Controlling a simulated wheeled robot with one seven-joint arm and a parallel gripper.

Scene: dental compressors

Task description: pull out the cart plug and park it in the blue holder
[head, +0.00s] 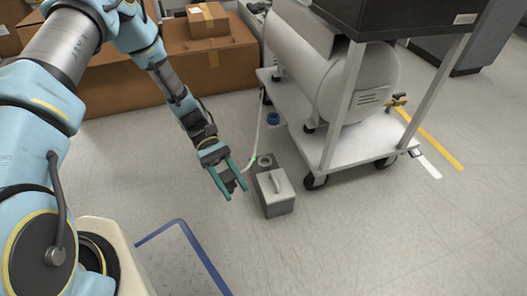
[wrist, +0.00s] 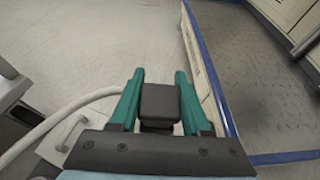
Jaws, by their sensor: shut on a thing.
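My gripper (head: 236,191) has green fingers closed on the dark plug (wrist: 160,101), which sits between the fingertips in the wrist view. In the head view the plug is a small dark shape between the fingers, just left of a grey box (head: 279,205). A pale cable (wrist: 62,115) runs left from the plug in the wrist view; in the head view it rises toward the cart (head: 350,146). A small blue round thing (head: 273,119), which looks like the blue holder, is by the cart's left side, beyond the grey box.
The grey box has a raised handle and a round fitting on top. The white cart on casters carries a large tank (head: 345,75). Cardboard boxes (head: 215,62) stand at the back left. A blue-edged panel (head: 180,262) is at bottom. The floor right of the grey box is clear.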

